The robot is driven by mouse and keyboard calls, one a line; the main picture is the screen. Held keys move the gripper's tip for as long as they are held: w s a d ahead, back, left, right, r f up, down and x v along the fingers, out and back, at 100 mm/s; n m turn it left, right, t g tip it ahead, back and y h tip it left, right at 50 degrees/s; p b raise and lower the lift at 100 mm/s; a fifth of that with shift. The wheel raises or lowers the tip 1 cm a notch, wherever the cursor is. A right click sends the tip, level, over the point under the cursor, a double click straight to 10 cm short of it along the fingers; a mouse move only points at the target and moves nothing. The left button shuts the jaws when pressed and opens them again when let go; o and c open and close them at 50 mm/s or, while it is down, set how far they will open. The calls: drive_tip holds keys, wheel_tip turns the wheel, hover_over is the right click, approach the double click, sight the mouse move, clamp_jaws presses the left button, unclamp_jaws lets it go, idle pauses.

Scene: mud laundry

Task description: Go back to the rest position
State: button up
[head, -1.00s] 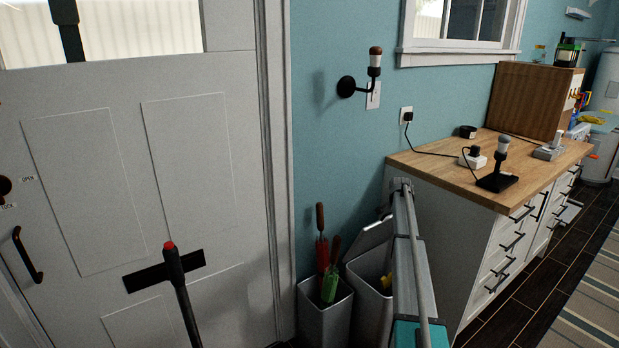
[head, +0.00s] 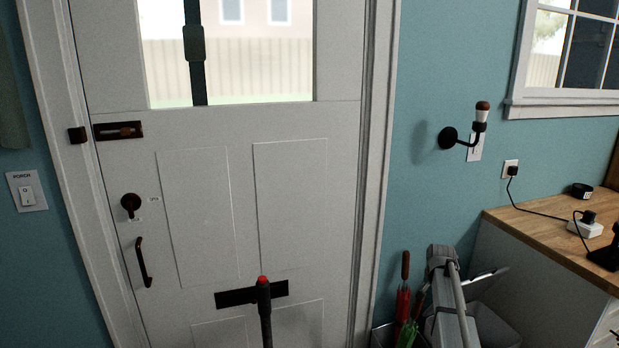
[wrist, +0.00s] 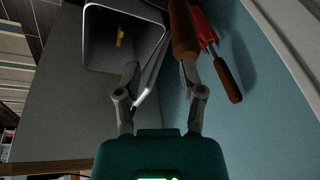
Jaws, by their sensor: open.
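My gripper (wrist: 160,78) shows in the wrist view with its two grey fingers spread apart and nothing between them. It is near the bins by the wall, with a wooden umbrella handle (wrist: 184,32) beyond the right fingertip. In the head view my grey arm shows at the lower right, in front of the bins; the gripper itself cannot be made out there.
A white door (head: 205,200) with a dark pull handle (head: 143,262) fills the head view's middle. A red-tipped black pole (head: 264,305) stands before it. Umbrellas (head: 404,300) stand in a bin.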

drive_tip(key=s+a+r+n+g+p, duration=0.1)
drive_tip(key=s+a+r+n+p, duration=0.2)
drive_tip(key=s+a, duration=0.8)
drive_tip(key=s+a+r+n+g+y+p, duration=0.1)
drive_tip(key=s+a+r+n+p, duration=0.3)
drive_tip(key=s+a, duration=0.8)
drive_tip(key=s+n+g, duration=0.1)
drive_tip(key=s, duration=0.4)
drive_tip(key=shift+s+r+n, duration=0.3)
drive_tip(key=shift+s, duration=0.1)
drive_tip(key=shift+c, duration=0.2)
clamp_jaws()
drive_tip(key=shift+w, duration=0.1)
